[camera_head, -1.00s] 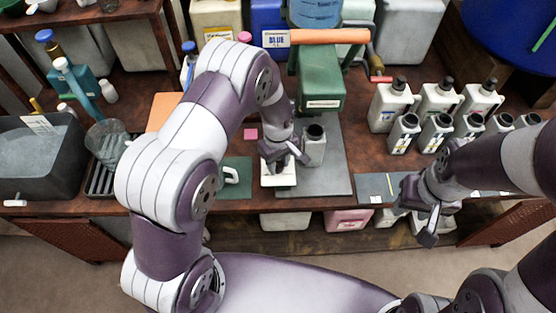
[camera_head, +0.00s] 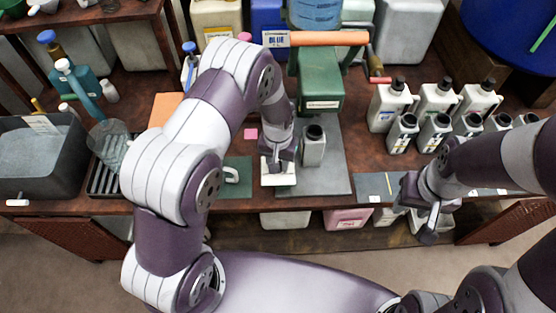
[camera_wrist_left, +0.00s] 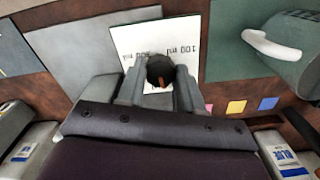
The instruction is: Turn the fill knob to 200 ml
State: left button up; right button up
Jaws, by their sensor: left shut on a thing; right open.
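The fill knob (camera_wrist_left: 160,70) is small, round and dark, with a brownish top. It stands on a white dial plate (camera_wrist_left: 190,40), which also shows in the head view (camera_head: 280,177). The plate carries a "100 ml" mark and another ml mark, partly covered, whose number I cannot read surely. My left gripper (camera_wrist_left: 158,88) is shut on the knob, one finger on each side; in the head view it (camera_head: 279,166) points down over the plate and hides the knob. Which mark the knob points at is unclear. My right gripper (camera_head: 430,232) is open and empty at the table's front edge.
A grey container with a dark mouth (camera_head: 314,145) stands close right of my left gripper, before a green dispenser (camera_head: 320,80). A green mug (camera_head: 232,176) is at left. Several white bottles (camera_head: 437,105) stand at right.

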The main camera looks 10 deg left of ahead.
pick_arm(q)
jog(key=shift+w+m, duration=0.1)
jog(key=shift+m, duration=0.6)
jog(key=o, duration=1)
jog(key=shift+o, duration=0.2)
notch_tip(320, 180, up, 13)
jog(key=shift+b, duration=0.45)
jog(key=shift+f, duration=0.1)
jog(key=s+a+r, duration=0.2)
jog(key=s+a, duration=0.1)
jog(key=s, duration=0.4)
jog(key=s+a+r+n+t, duration=0.1)
jog(key=s+a+r, duration=0.2)
jog(key=s, duration=0.5)
jog(key=shift+n, duration=0.3)
